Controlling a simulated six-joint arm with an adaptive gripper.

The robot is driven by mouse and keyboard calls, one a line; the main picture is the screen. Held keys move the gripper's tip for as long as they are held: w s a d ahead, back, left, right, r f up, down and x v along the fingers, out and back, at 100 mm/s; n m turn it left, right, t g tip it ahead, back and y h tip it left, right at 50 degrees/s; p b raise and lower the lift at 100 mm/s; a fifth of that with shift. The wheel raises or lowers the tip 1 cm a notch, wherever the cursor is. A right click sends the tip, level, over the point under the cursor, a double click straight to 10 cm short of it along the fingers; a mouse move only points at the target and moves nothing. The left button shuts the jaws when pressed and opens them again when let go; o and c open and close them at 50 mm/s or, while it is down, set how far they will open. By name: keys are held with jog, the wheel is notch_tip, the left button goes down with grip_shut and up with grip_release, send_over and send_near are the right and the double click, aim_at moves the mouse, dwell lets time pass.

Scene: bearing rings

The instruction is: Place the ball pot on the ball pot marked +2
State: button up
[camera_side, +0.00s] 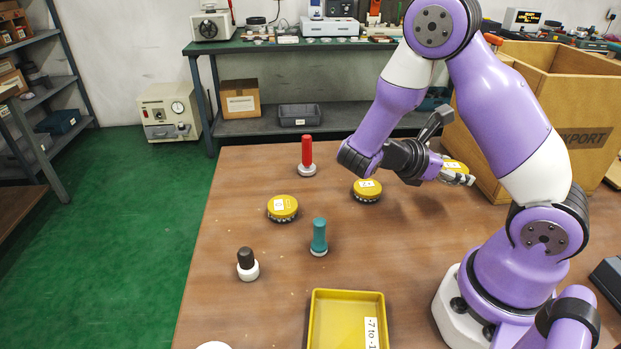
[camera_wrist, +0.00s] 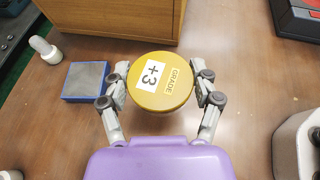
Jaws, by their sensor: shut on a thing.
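My gripper (camera_side: 447,168) is shut on a round yellow-topped ball pot (camera_wrist: 150,101), its fingers on opposite sides. In the wrist view its label reads +3 and GRADE. In the side view the held pot (camera_side: 456,165) is at the right, near the wooden crate, partly behind the fingers. Two other yellow-topped pots with dark ball-studded sides stand on the table: one at the centre (camera_side: 367,190) and one further left (camera_side: 282,208). Both have white labels too small to read, so I cannot tell which is marked +2. My gripper is to the right of both, apart from them.
A wooden crate (camera_side: 541,90) stands at the back right. Red (camera_side: 307,158), teal (camera_side: 319,238) and dark-brown (camera_side: 246,260) handled pieces stand on the table. A yellow tray (camera_side: 313,330) is at the front. A blue-edged square block (camera_wrist: 87,81) lies left of my gripper in the wrist view.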

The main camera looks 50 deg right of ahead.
jog(key=w+a+r+n+t+h, duration=0.1)
jog(key=w+a+r+n+t, duration=0.2)
jog(key=w+a+n+t, duration=0.35)
jog(key=w+a+r+n+t, duration=0.3)
jog(key=w+a+n+t, duration=0.15)
jog(key=w+a, duration=0.4)
send_over(368, 187)
jog(key=shift+m+t, duration=0.3)
jog(key=shift+m, duration=0.1)
notch_tip(368, 187, down, 7)
jog(key=shift+a+f, duration=0.1)
jog(key=shift+f, duration=1.95)
jog(key=shift+f, duration=0.15)
jog(key=o, duration=1.3)
jog(key=shift+c, duration=0.2)
